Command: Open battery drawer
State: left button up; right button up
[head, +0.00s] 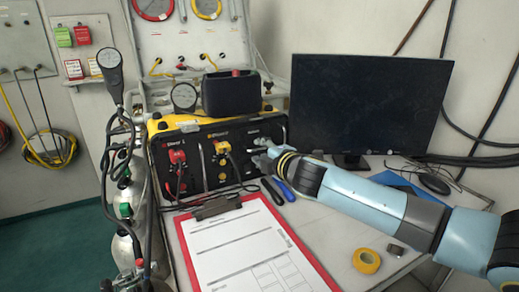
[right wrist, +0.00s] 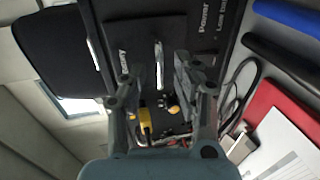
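The air panel (head: 202,160) is a black-fronted case with a yellow edge. In the right wrist view its black face (right wrist: 170,28) carries lettering, one word of which reads "Power", and a slim silver bar handle (right wrist: 158,65). A second silver bar (right wrist: 97,45) lies nearer the panel's edge. My right gripper (head: 266,156) is at the right part of the panel front. In the right wrist view its two fingers (right wrist: 157,78) are spread, with the bar handle seen in the gap between them; contact cannot be told. No drawer stands out from the face. My left gripper is not in view.
A red clipboard (head: 176,232) with paper lies in front of the panel. Blue-handled (head: 284,190) and black-handled tools lie below my right gripper. A monitor (head: 370,105) stands behind my right arm. Yellow tape (head: 367,261) lies at the front right. A black box (head: 231,95) sits atop the panel.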

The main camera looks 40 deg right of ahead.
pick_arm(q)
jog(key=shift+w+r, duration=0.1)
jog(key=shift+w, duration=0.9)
pick_arm(e)
jog(key=shift+w+d+f, duration=0.15)
jog(key=shift+w+d, duration=0.05)
jog(key=shift+w, duration=0.5)
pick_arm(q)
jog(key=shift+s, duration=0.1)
pick_arm(e)
jog(key=shift+c, duration=0.8)
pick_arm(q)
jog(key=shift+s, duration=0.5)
pick_arm(e)
grip_shut()
